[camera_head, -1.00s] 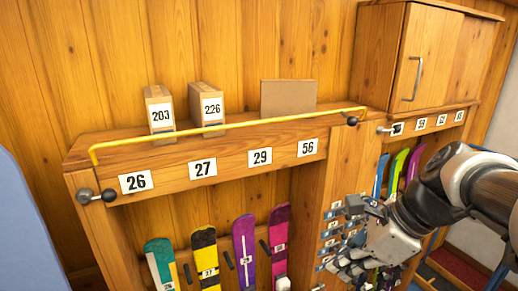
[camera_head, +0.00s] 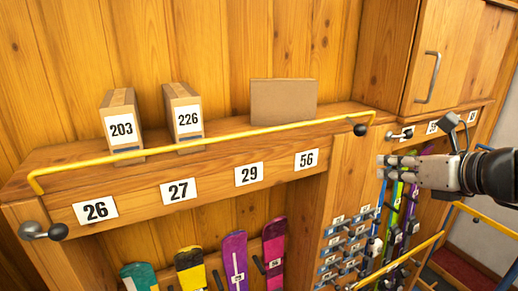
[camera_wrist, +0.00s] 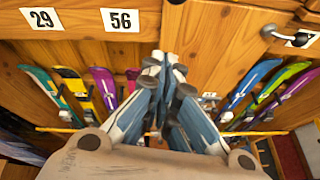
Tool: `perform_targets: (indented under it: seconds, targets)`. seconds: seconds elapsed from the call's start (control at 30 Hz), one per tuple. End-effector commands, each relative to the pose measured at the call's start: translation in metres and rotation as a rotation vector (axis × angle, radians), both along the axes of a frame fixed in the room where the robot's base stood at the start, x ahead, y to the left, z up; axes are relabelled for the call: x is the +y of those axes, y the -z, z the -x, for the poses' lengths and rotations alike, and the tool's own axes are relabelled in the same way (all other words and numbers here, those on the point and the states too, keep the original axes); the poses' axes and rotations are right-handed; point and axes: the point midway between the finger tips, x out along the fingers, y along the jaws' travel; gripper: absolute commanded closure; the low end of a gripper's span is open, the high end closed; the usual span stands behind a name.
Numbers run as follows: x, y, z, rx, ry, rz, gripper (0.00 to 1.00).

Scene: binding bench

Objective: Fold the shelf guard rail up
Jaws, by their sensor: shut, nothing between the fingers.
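The yellow guard rail (camera_head: 215,139) runs along the front of the shelf top, low in front of the boxes. Its left end bends down near a grey fitting with a dark knob (camera_head: 58,231) on the shelf's left end. A dark knob (camera_head: 360,130) sits by its right end. My gripper (camera_head: 383,167) is shut and empty. It is below and right of the rail's right end, apart from it. In the wrist view its closed fingertips (camera_wrist: 166,62) point at the wooden front, right of label 56 (camera_wrist: 120,20). The guard rail does not show clearly there.
Boxes 203 (camera_head: 121,129) and 226 (camera_head: 188,120) and a plain brown box (camera_head: 283,102) stand behind the rail. A closed cabinet (camera_head: 435,60) is at right. Skis and snowboards stand below. Another yellow bar (camera_head: 400,262) crosses low at right.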

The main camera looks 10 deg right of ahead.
Motion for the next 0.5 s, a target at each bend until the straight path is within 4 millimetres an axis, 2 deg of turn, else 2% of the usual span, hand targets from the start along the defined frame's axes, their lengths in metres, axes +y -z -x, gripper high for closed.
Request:
perform_targets:
  seconds: [0.03,0.2,0.3,0.5]
  targets:
    - [0.005,0.006,-0.011,0.003,-0.006,-0.002,1.00]
    - [0.014,0.017,-0.040,0.001,-0.005,0.001,1.00]
    - [0.013,-0.001,-0.049,-0.002,-0.003,0.004,1.00]
    - [0.013,-0.013,-0.059,0.000,0.000,0.003,1.00]
